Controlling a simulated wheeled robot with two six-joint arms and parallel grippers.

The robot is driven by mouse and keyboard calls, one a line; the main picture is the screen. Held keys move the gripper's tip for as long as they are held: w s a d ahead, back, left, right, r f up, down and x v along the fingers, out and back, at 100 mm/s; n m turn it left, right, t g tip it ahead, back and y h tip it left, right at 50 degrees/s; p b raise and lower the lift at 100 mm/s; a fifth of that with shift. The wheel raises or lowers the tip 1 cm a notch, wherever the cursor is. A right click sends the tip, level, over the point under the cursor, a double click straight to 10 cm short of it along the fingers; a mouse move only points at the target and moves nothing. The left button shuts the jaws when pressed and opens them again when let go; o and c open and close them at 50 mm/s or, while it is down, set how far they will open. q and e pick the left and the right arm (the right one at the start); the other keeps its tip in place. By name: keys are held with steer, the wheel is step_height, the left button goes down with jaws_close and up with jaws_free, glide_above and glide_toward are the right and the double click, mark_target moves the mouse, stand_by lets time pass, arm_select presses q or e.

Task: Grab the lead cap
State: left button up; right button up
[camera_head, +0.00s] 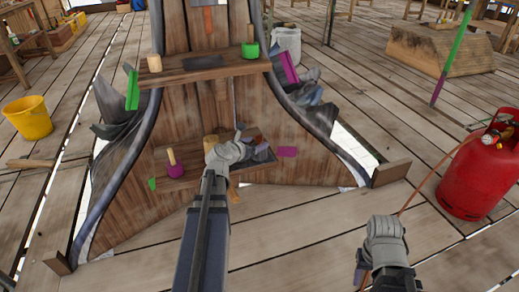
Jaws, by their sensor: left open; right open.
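I cannot say for sure which piece is the lead cap. A dark grey piece (262,154) lies at the right end of the lower shelf of the wooden spire, and a flat dark piece (203,62) lies on the upper shelf. My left gripper (228,148) is open at the lower shelf, just left of the dark grey piece and partly in front of the things there. Whether it touches anything is unclear. My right gripper (385,232) is open and empty, low over the floor at the right, apart from the spire.
The lower shelf (185,181) also holds a wooden-handled magenta tool (174,164). A green-based tool (250,46) stands on the upper shelf (180,73). A red gas cylinder (480,175) stands right of my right gripper. A yellow bucket (28,117) stands at left.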

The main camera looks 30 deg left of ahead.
arm_select(q)
steer(key=shift+a+b+x, duration=0.15)
steer(key=shift+b+x, duration=0.4)
steer(key=shift+x, duration=1.25)
steer(key=shift+a+b+x, duration=0.15)
steer(key=shift+b+x, duration=0.35)
steer(key=shift+x, duration=1.25)
steer(key=shift+r, duration=0.2)
steer(key=shift+c, duration=0.4)
jaws_close()
